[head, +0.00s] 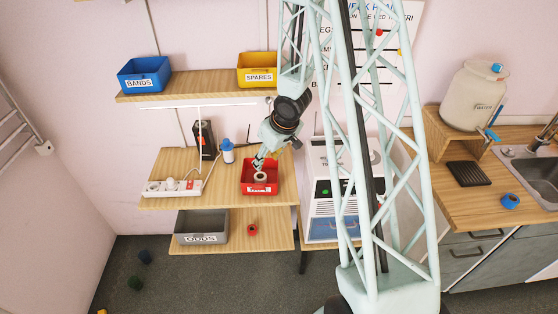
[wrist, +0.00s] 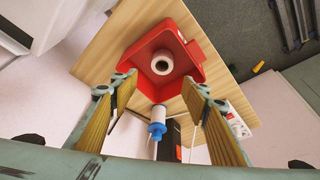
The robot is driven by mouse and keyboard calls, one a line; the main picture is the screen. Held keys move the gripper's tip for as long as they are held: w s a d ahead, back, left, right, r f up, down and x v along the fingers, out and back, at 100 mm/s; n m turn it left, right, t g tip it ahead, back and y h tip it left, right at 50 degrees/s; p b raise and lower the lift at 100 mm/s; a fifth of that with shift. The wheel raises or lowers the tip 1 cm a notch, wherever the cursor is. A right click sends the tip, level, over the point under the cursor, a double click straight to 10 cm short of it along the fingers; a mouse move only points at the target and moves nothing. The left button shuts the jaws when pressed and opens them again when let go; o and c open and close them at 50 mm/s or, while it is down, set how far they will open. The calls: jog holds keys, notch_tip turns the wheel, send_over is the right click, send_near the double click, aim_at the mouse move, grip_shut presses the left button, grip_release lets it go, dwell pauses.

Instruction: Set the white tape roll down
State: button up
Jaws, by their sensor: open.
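The white tape roll (head: 260,177) is in the red bin (head: 259,189) on the middle shelf, just below my gripper (head: 257,162). In the wrist view the roll (wrist: 162,62) lies inside the red bin (wrist: 136,49), with its dark hole facing the camera. My gripper (wrist: 160,85) is open, its two fingers wide apart with nothing between them. The roll is beyond the fingertips and apart from them. The bin's label is partly unreadable in the head view.
A blue-capped bottle (head: 227,151), a black box (head: 204,140) and a white power strip (head: 172,188) stand left of the bin. A grey ODDS bin (head: 201,227) and a red roll (head: 252,230) are on the shelf below. A white machine (head: 329,190) stands to the right.

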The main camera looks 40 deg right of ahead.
jog(key=s+a+r+h, duration=0.15)
jog(key=s+r, duration=0.25)
jog(key=r, duration=0.6)
jog(key=s+a+r+m+h, duration=0.15)
jog(key=s+r, duration=0.25)
jog(key=r, duration=0.6)
jog(key=s+a+r, duration=0.2)
jog(key=s+r, duration=0.2)
jog(key=r, duration=0.5)
jog(key=s+a+r, duration=0.4)
jog(key=s+a, duration=0.1)
jog(key=s, duration=0.4)
jog(key=s+a+r+y, duration=0.1)
jog(key=s+a+r, duration=0.3)
jog(key=s, duration=0.6)
jog(key=s+a+r+y, duration=0.1)
jog(key=s+a+r, duration=0.4)
jog(key=s+a, duration=0.2)
jog(key=s, duration=0.2)
jog(key=shift+s+a, duration=0.25)
jog(key=shift+s, duration=0.1)
